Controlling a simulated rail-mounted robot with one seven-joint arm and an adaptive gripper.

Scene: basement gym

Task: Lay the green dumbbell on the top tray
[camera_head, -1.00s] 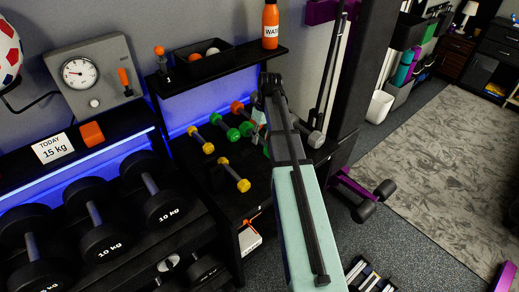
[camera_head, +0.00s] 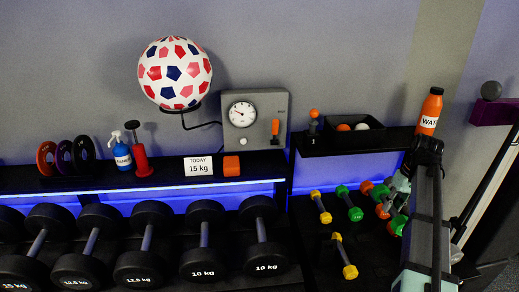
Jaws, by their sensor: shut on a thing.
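My gripper (camera_head: 399,192) is at the right end of the small-dumbbell tray, pointing down and partly hidden by my own arm. It is shut on a green dumbbell, whose green head (camera_head: 398,225) shows just below the fingers; its handle is mostly hidden. Another green dumbbell (camera_head: 350,205) lies on the dark tray (camera_head: 313,240) to the left. An orange-headed dumbbell (camera_head: 367,187) lies close beside my gripper, with green and orange heads crowded together there. Whether the held dumbbell touches the tray cannot be told.
Yellow dumbbells (camera_head: 321,207) (camera_head: 345,257) lie on the tray's left and front. A shelf (camera_head: 320,150) above holds a black bin (camera_head: 355,128) and an orange bottle (camera_head: 430,112), close behind my arm. Large black dumbbells (camera_head: 262,235) fill the rack to the left.

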